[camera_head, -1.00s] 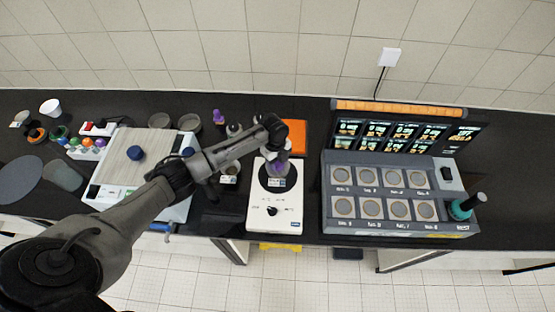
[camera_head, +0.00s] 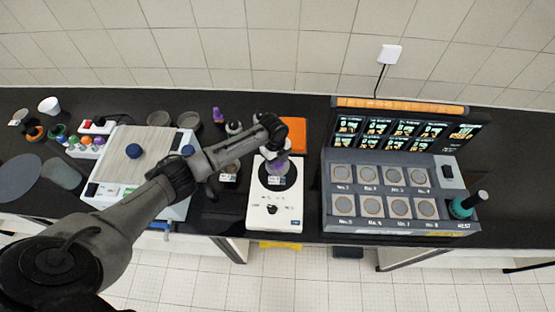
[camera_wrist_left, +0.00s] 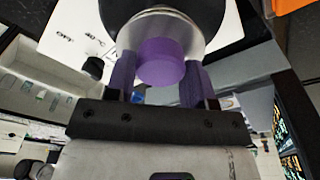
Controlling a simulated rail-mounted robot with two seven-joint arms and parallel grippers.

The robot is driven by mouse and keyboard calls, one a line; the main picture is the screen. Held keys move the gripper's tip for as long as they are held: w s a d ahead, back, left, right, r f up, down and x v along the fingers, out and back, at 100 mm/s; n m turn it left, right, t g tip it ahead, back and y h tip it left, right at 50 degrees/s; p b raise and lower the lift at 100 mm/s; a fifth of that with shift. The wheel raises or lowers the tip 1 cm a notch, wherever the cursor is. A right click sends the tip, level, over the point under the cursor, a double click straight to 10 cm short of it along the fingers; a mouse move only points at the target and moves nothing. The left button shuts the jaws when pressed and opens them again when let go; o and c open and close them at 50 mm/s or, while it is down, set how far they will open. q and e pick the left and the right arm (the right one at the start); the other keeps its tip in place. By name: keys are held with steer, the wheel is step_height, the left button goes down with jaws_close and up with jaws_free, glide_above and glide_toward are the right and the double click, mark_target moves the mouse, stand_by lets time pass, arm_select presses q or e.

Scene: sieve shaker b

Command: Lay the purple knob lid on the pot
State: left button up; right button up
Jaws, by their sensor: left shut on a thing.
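The purple knob lid shows in the wrist view as a short purple knob (camera_wrist_left: 160,62) on a pale, see-through disc. My left gripper (camera_wrist_left: 157,85) has one finger on each side of the knob and is shut on it. In the head view the purple lid (camera_head: 278,167) is under my left gripper (camera_head: 277,154), above the black round plate of a white device (camera_head: 273,212). A pale shape at the lid on this plate may be the pot; I cannot make out its rim or whether the lid touches it. My right gripper is not in view.
A grey console (camera_head: 385,190) with several round discs and lit screens stands to the right. A white device with a wood-like top (camera_head: 135,160) stands to the left. A small pot-like container (camera_head: 229,172) and a purple-topped bottle (camera_head: 217,115) are nearby. An orange block (camera_head: 297,130) lies behind.

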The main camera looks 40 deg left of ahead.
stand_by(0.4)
arm_select(q)
steer(key=shift+f, duration=0.3)
stand_by(0.6)
steer(key=shift+f, duration=0.2)
stand_by(0.3)
steer(key=o, duration=1)
steer(key=shift+r+p, duration=0.8)
steer(key=shift+r, duration=0.2)
step_height(320, 180, up, 5)
steer(key=p, duration=0.4)
steer(key=shift+p, duration=0.35)
